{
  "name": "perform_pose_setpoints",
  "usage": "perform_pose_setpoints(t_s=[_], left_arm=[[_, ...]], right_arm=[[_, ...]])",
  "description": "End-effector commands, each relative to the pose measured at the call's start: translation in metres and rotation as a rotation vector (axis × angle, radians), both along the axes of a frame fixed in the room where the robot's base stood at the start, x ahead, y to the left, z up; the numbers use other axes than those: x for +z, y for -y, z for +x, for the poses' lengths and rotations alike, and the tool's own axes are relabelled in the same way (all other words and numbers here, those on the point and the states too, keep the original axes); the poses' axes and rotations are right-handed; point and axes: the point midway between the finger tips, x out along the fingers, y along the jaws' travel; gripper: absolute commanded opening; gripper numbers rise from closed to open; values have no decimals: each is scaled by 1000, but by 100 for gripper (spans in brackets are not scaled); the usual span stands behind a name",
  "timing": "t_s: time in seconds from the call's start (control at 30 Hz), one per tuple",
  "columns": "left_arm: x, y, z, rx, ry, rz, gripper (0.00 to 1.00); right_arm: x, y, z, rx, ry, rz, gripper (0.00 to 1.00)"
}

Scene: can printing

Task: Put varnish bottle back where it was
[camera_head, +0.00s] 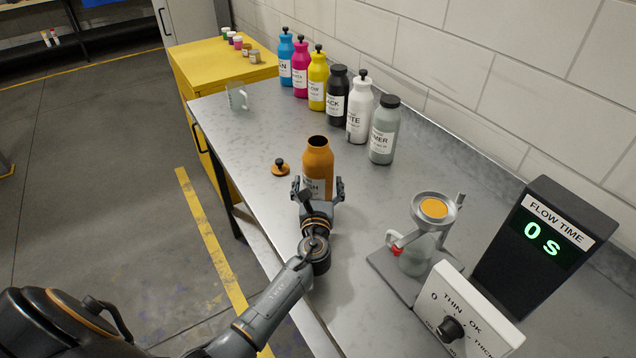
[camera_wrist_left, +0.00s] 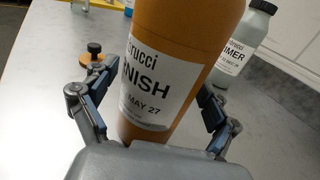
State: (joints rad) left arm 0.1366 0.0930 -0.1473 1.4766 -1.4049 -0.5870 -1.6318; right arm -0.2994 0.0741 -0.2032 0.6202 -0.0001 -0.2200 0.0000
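The orange varnish bottle (camera_head: 318,160) stands upright on the metal table with its mouth open and uncapped. In the left wrist view the bottle (camera_wrist_left: 180,50) fills the middle, its label facing me. My left gripper (camera_head: 318,188) is at the bottle's lower part, with one finger on each side. In the left wrist view the fingers (camera_wrist_left: 152,105) are spread, with a visible gap on the left side; contact on the right is unclear. An orange and black cap (camera_head: 281,167) lies on the table left of the bottle. My right gripper is not in view.
Cyan, magenta, yellow, black, white and grey primer (camera_head: 383,135) bottles stand in a row along the wall. A cup stand (camera_head: 405,275) and flow-time display (camera_head: 545,235) are at the right. A clear cup (camera_head: 238,97) stands at the far left table edge.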

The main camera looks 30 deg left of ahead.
Motion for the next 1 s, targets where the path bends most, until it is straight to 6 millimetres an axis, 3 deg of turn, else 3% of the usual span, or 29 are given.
perform_pose_setpoints(t_s=[0.4,1.0], left_arm=[[4,1,-1,0,-1,0,94],[2,48,-99,0,-1,-2,94]], right_arm=[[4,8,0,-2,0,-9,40],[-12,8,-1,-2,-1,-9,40]])
